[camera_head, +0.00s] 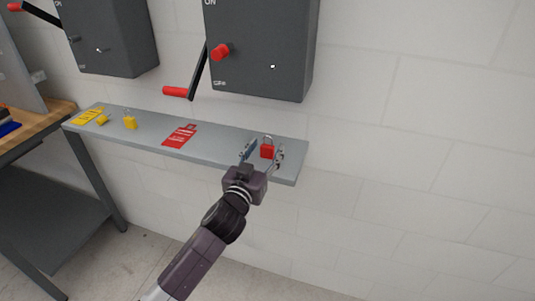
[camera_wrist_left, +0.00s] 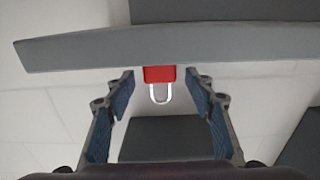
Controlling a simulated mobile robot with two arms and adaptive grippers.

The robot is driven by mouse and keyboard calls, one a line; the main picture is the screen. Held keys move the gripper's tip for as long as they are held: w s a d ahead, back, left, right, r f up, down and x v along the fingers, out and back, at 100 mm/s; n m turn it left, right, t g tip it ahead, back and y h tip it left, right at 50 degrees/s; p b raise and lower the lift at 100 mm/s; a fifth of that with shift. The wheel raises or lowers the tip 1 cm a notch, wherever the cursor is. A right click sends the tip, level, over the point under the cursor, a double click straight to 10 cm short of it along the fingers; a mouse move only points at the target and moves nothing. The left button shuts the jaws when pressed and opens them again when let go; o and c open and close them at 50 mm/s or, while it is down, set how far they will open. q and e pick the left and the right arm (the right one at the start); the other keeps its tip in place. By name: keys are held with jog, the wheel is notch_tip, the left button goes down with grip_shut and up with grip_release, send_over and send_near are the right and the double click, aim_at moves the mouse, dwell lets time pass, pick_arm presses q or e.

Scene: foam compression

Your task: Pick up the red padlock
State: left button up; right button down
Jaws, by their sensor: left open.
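The red padlock (camera_head: 267,151) stands upright near the right end of the grey shelf (camera_head: 220,142), its silver shackle on top. My left gripper (camera_head: 263,154) is open, with one finger on each side of the padlock in the head view. In the left wrist view the red padlock (camera_wrist_left: 159,75) shows between the tips of the open left gripper (camera_wrist_left: 160,85), a little beyond them, with clear gaps on both sides. I see no contact. My right gripper is in neither view.
A red tag (camera_head: 180,135) lies mid-shelf. A yellow padlock (camera_head: 130,122) and yellow tag (camera_head: 88,116) are at the left. A dark switch box (camera_head: 262,50) with a red-handled lever (camera_head: 177,92) hangs above the shelf. A wooden-topped bench (camera_head: 40,122) stands at the left.

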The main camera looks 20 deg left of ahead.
pick_arm(q)
jog(key=shift+w, duration=0.55)
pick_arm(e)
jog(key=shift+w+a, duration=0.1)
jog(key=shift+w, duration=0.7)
pick_arm(q)
jog(key=shift+c, duration=0.5)
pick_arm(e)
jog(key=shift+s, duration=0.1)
pick_arm(q)
jog(key=c, duration=1.2)
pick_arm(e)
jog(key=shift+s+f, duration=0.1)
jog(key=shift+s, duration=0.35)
pick_arm(q)
jog(key=shift+r, duration=0.1)
